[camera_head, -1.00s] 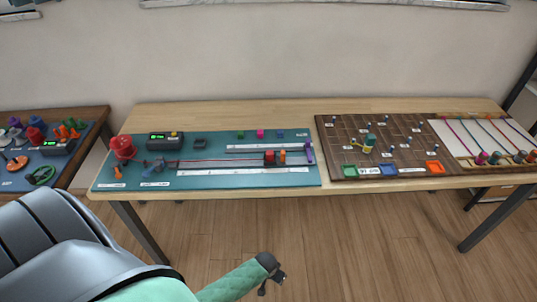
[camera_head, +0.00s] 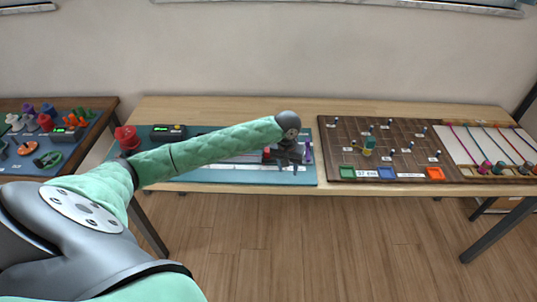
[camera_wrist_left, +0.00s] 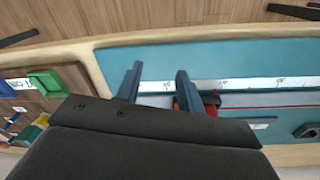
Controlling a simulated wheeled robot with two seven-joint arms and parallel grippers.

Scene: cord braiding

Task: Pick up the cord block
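My left gripper (camera_head: 288,168) is over the right end of the teal board (camera_head: 222,181). In the left wrist view its two dark fingers (camera_wrist_left: 158,88) are apart, with the pale slide rail visible between them. A red block (camera_head: 266,156) on the rail, which I take for the cord block, is partly hidden by the gripper. In the left wrist view a red piece (camera_wrist_left: 211,98) shows just right of the right finger, outside the gap. Touching or not, I cannot tell. My right gripper is not in view.
A purple post (camera_head: 309,152) stands at the rail's right end. A brown pegboard (camera_head: 350,130) with green, blue and orange trays is to the right, then a panel of coloured cords (camera_head: 485,143). A red knob (camera_head: 127,138) is at the board's left.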

